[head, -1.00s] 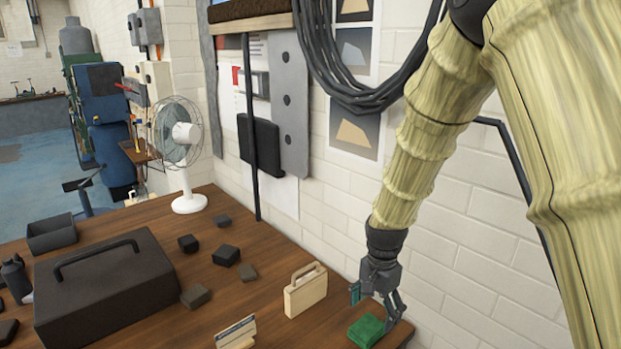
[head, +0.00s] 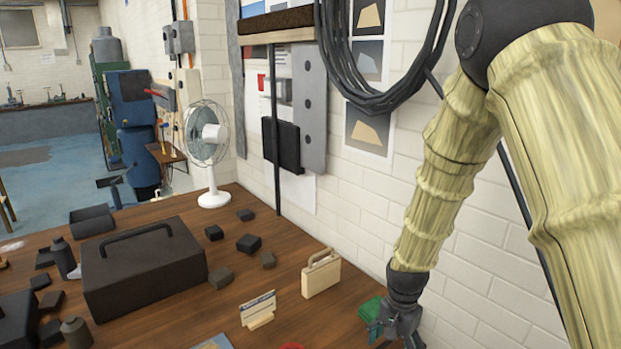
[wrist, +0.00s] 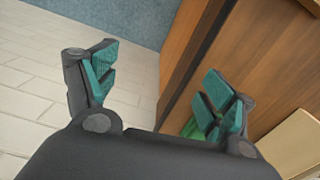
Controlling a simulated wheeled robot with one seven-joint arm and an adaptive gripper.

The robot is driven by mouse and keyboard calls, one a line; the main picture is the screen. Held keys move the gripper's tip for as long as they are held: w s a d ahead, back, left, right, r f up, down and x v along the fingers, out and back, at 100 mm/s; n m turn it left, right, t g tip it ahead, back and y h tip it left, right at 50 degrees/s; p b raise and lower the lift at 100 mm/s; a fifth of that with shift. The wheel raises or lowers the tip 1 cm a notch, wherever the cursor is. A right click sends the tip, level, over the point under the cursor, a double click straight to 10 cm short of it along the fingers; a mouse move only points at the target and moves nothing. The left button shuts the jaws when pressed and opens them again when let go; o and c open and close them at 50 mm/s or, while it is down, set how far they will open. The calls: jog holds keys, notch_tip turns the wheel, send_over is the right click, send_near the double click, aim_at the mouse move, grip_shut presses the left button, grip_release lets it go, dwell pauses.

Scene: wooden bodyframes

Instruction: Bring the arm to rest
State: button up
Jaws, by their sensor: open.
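My arm reaches down along the right side of the head view. My gripper (head: 390,332) is at the lower right, by the right edge of the wooden workbench (head: 180,320). In the wrist view my gripper (wrist: 160,85) shows its two teal-padded fingers spread wide, with nothing between them. A green block or cloth (head: 371,309) lies on the bench just behind the gripper in the head view. A bit of green (wrist: 192,127) also shows behind the right finger in the wrist view.
A cream case (head: 321,277) and a small sign stand (head: 258,310) stand left of the gripper. A dark toolbox (head: 145,270), several dark blocks and a white fan (head: 209,150) are farther left. A white brick wall (head: 355,215) runs close behind the arm.

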jog(key=s+d+f+n+b, duration=0.1)
jog(key=s+f, duration=0.3)
jog(key=f, duration=0.3)
jog(key=s+f+n, duration=0.2)
jog(key=s+f, duration=0.2)
jog(key=f, duration=0.2)
jog(key=s+f+n, duration=0.2)
jog(key=s+f, duration=0.3)
jog(key=s, duration=0.3)
jog(key=s+d+f+n+b, duration=0.1)
jog(key=s+f+n, duration=0.1)
jog(key=s+f, duration=0.4)
jog(key=s+d+f+n+b, duration=0.1)
jog(key=s+f, duration=0.4)
jog(key=s, duration=0.7)
jog(key=shift+f+n, duration=0.15)
jog(key=shift+n, duration=0.35)
jog(key=shift+s, duration=0.1)
